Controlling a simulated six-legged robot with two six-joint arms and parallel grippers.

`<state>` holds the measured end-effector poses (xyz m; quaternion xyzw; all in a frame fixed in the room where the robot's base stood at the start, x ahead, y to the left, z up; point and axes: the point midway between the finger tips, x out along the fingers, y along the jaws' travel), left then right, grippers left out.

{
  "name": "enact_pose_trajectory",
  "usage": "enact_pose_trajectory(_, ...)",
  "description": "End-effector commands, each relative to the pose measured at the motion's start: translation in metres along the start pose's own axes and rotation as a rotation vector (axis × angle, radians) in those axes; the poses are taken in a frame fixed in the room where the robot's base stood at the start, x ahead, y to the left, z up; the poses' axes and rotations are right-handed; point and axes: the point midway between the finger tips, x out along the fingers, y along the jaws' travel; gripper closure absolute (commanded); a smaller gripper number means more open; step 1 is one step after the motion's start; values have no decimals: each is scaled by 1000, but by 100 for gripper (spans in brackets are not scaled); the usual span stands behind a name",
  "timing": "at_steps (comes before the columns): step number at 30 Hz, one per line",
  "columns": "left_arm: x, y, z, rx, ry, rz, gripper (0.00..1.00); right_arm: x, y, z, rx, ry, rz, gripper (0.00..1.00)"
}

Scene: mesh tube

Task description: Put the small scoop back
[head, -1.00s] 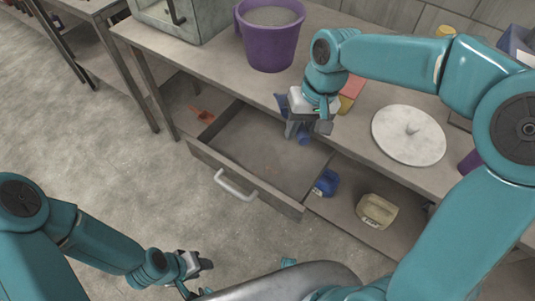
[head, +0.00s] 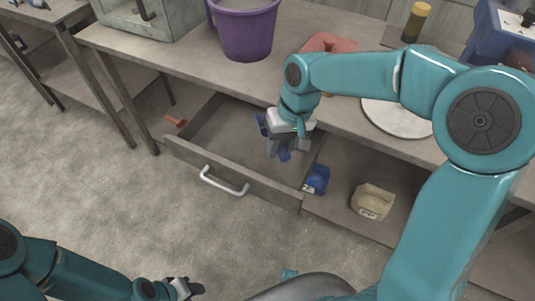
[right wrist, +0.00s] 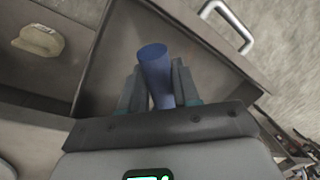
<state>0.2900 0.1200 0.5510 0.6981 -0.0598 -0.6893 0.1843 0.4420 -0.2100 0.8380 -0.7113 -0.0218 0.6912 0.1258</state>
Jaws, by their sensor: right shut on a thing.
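My right gripper (head: 288,147) is shut on the small blue scoop (head: 284,155). It holds the scoop over the right part of the open drawer (head: 222,128). In the right wrist view, the scoop's blue cylindrical part (right wrist: 153,66) sticks out between the fingers (right wrist: 160,88), with the drawer floor behind it. The rest of the scoop is hidden by the gripper; I cannot tell if it touches the drawer. My left gripper (head: 186,289) is at the bottom edge of the head view, partly cut off, away from the drawer.
A blue container (head: 317,179) and a beige container (head: 372,201) stand on the shelf right of the drawer. An orange item (head: 176,121) lies left of it. On the tabletop are a purple bucket (head: 246,32), a red item (head: 330,43) and a round white lid (head: 398,119).

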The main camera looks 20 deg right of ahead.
Motion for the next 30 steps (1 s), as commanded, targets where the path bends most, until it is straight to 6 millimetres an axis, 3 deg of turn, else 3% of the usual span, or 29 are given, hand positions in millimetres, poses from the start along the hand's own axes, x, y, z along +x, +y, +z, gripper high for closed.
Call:
enact_pose_trajectory(1,6,-2,0,0,0,0,58,20,4,1,2,-5,1,100)
enact_pose_trajectory(3,10,-4,0,0,0,0,58,39,8,2,1,-5,2,100)
enact_pose_trajectory(9,15,-6,0,0,0,0,58,76,14,2,1,-1,0,100)
enact_pose_trajectory(13,13,-5,0,0,0,0,58,76,11,-8,0,2,0,100)
enact_pose_trajectory(19,12,-4,0,0,0,0,58,78,4,-40,0,0,1,100)
enact_pose_trajectory(22,15,-5,0,0,0,0,58,89,7,-36,1,0,0,100)
enact_pose_trajectory(30,15,-5,0,0,0,0,58,90,7,-36,1,1,0,100)
